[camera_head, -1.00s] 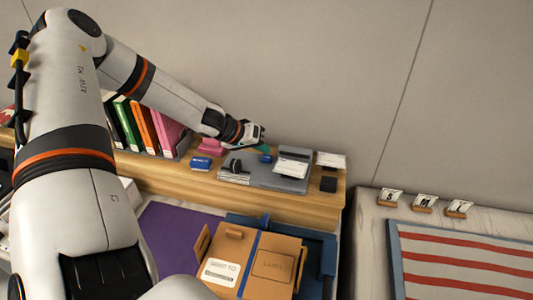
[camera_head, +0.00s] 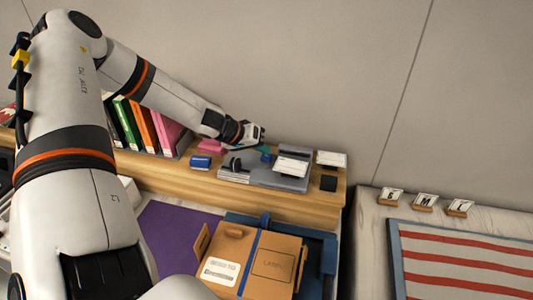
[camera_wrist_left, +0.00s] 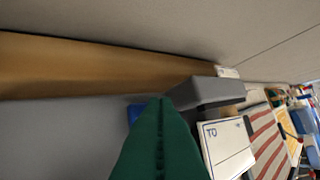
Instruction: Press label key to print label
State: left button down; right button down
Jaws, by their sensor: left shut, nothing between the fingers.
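The grey label printer (camera_head: 240,178) stands on the wooden shelf, with a raised grey block (camera_head: 297,152) that also shows in the wrist view (camera_wrist_left: 205,92). A blue key (camera_head: 266,158) sits on it, and a sliver of it shows beside the fingers in the wrist view (camera_wrist_left: 133,112). A white label (camera_head: 292,165) lies in front of the block; its "TO" print shows in the wrist view (camera_wrist_left: 228,148). My left gripper (camera_head: 263,149) has dark green fingers, shut and empty, at the key; I cannot tell whether they touch it. My right gripper is not in view.
The wooden shelf (camera_head: 155,178) also holds folders (camera_head: 150,128), a blue box (camera_head: 201,162) and a black block (camera_head: 328,183). A brown carton (camera_head: 262,258) lies in front, and a striped flag (camera_head: 455,258) to the right. A wall rises behind.

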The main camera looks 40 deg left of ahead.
aim_at(262, 157)
pick_arm(q)
jog(key=shift+f, duration=0.15)
dwell(0.3)
jog(key=shift+f+b, duration=0.35)
jog(key=shift+f, duration=0.05)
jog(key=shift+r, duration=0.1)
dwell(0.4)
jog(key=shift+r+p, duration=0.8)
jog(key=shift+p, duration=0.1)
jog(key=shift+r+p, duration=0.5)
notch_tip(262, 157, up, 4)
jog(key=p, duration=0.4)
